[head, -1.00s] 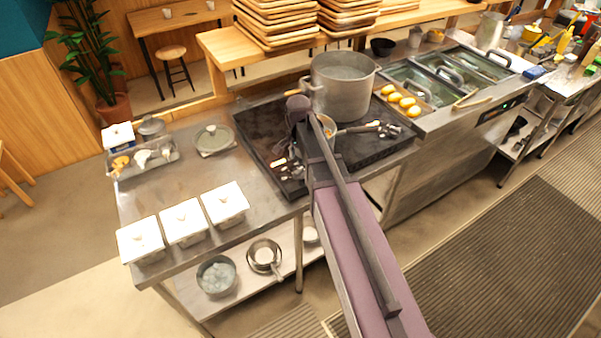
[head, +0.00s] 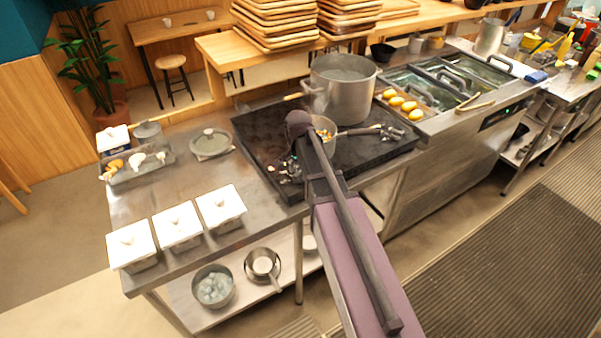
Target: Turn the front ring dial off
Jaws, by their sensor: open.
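The black stove top (head: 258,128) stands in the middle of the counter in the head view. A small pan (head: 329,148) with orange contents sits on it, partly behind my arm, its handle pointing right. Small metal parts with teal and orange spots (head: 284,171) show at the stove's front left, and more metal parts (head: 388,131) show at its right. I cannot tell which of these is the front ring dial. My dark and purple arm reaches from the bottom over the stove's front edge. I cannot make out my gripper; the arm hides that area.
A large steaming pot (head: 341,92) stands at the back of the stove. Three white lidded containers (head: 178,226) line the counter's front left. A grey lid (head: 211,143) lies left of the stove. Yellow items (head: 402,103) sit in a tray at the right.

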